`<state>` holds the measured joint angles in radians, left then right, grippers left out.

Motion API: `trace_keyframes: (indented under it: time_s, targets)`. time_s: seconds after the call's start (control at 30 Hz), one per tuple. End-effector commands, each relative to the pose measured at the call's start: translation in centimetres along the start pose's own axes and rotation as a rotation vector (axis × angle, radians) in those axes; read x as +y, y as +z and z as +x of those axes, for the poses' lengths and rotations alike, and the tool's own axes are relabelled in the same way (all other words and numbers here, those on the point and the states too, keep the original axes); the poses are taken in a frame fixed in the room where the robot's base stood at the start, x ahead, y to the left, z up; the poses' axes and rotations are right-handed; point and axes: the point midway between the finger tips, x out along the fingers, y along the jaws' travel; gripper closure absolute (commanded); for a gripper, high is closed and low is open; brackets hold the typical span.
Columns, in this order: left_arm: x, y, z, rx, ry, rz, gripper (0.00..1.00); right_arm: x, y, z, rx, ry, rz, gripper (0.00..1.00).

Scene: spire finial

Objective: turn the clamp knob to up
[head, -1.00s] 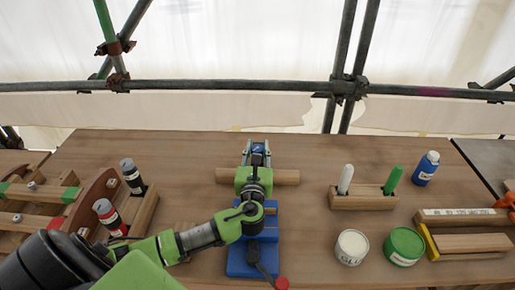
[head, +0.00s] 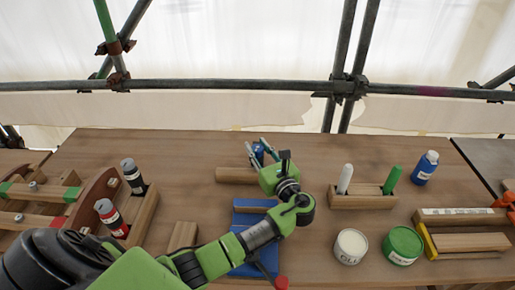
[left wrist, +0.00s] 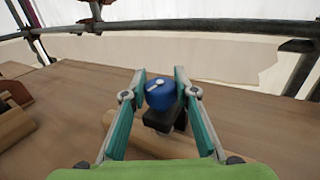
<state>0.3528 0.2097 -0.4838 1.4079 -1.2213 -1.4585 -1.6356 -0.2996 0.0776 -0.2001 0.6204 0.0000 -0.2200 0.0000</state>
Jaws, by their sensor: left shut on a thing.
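The clamp knob (head: 258,150) is blue and sits at the back middle of the bench. In the left wrist view, the knob (left wrist: 160,96) has a white pointer mark on its face and a black block below it. My left gripper (head: 260,147) is shut on the knob, with a finger on each side of it. Its fingers (left wrist: 160,90) also show in the left wrist view. The gripper comes at the knob slantwise from the front right in the head view. The knob is partly hidden by the fingers there. My right gripper is not in view.
A wooden roller (head: 236,175) lies by the knob, and a blue base (head: 250,218) is in front, partly under my arm. A marker holder (head: 362,202), two tins (head: 351,245) and a blue bottle (head: 425,168) stand to the right.

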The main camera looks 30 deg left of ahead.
Motion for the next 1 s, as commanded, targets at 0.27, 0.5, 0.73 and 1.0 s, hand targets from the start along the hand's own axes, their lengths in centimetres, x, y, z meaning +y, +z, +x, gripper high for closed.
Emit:
trace_keyframes:
  time_s: [0.27,0.5,0.73,1.0]
  targets:
    - [-0.2,-0.1,0.0,-0.001,0.193,-0.002,0.94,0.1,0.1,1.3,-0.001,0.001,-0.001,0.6]
    - [-0.1,0.0,0.1,-0.002,0.288,-0.002,0.94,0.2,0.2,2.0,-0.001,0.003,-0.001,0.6]
    - [0.0,0.1,0.1,-0.002,0.32,-0.002,0.94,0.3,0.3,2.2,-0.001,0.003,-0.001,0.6]
    - [0.0,0.1,0.1,-0.003,0.322,-0.002,0.94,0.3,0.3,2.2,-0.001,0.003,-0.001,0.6]
